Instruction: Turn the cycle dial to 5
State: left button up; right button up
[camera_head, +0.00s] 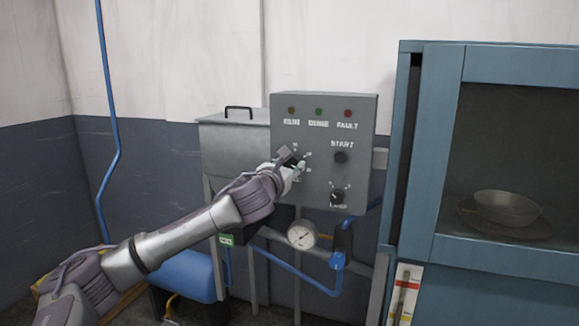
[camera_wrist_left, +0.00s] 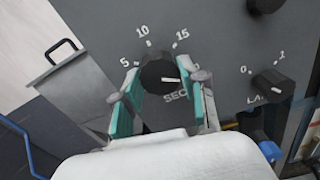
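The cycle dial (camera_wrist_left: 158,72) is a round black knob on the grey control panel (camera_head: 359,110), marked 5, 10 and 15 with SEC below. In the left wrist view its white pointer line points right and slightly down, away from the 5 (camera_wrist_left: 124,62) at its left. My left gripper (camera_wrist_left: 160,88), with teal finger pads, has one finger on each side of the dial. Whether the pads press on it is unclear. In the head view the left gripper (camera_head: 291,166) covers most of the dial. My right gripper is not in view.
A second black knob (camera_head: 337,197) marked 0 and 1 sits at lower right on the panel, below the START button (camera_head: 341,157). A pressure gauge (camera_head: 302,235) and blue hoses hang below. A blue cabinet (camera_head: 427,150) with a pan (camera_head: 507,207) stands right.

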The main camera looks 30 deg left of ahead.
pick_arm(q)
jog(key=c, duration=0.5)
